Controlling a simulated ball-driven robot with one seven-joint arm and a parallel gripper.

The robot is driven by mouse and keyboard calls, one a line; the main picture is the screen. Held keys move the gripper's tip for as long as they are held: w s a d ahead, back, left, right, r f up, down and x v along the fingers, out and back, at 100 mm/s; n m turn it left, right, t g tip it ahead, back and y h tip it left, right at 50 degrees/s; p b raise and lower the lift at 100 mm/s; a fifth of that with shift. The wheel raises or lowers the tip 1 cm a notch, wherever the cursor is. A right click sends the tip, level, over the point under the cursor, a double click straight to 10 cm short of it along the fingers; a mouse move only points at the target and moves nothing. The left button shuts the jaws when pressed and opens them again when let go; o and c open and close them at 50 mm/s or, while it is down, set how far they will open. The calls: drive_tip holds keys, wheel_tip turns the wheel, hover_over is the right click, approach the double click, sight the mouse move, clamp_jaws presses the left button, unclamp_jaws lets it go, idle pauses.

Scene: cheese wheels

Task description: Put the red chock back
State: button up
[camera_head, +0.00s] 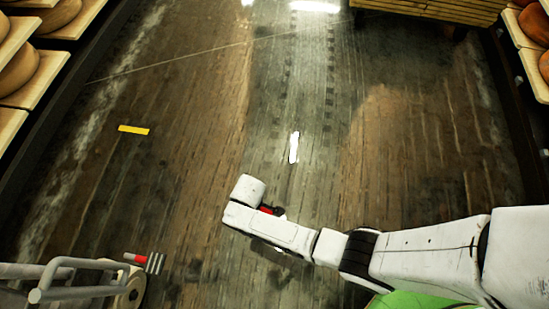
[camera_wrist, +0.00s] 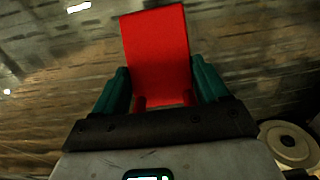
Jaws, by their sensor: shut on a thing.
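The red chock (camera_wrist: 157,50) is a bright red block seen close up in the wrist view. My gripper (camera_wrist: 161,84) is shut on it, with one green finger on each side, and holds it above the floor. In the head view only a small bit of the red chock (camera_head: 267,210) shows beside my white wrist; the rest is hidden behind the arm.
A grey tubular cart (camera_head: 48,280) with a pale wheel (camera_head: 130,292) stands at the lower left. Cheese shelves line both sides, and a wooden pallet (camera_head: 435,8) lies far off.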

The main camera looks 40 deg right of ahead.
drive_tip(key=s+d+f+b, duration=0.1)
drive_tip(key=f, duration=0.1)
drive_tip(key=s+d+f+b, duration=0.1)
drive_tip(key=d, duration=0.1)
drive_tip(key=s+d+f+b, duration=0.1)
drive_tip(key=d+f, duration=0.1)
drive_tip(key=shift+f, duration=0.35)
drive_tip(key=shift+s+d+f+b, duration=0.15)
drive_tip(key=shift+d+f+b, duration=0.1)
drive_tip(key=shift+f+b, duration=0.65)
drive_tip(key=shift+s+d+f+b, duration=0.15)
drive_tip(key=shift+f+b, duration=0.4)
drive_tip(key=shift+f, duration=0.55)
drive_tip(key=shift+f, duration=0.15)
drive_tip(key=o, duration=1.4)
drive_tip(key=shift+o, duration=0.2)
wheel_tip(320, 180, up, 12)
drive_tip(key=p, duration=0.7)
drive_tip(key=shift+p, duration=0.3)
drive_tip(key=shift+d, duration=0.1)
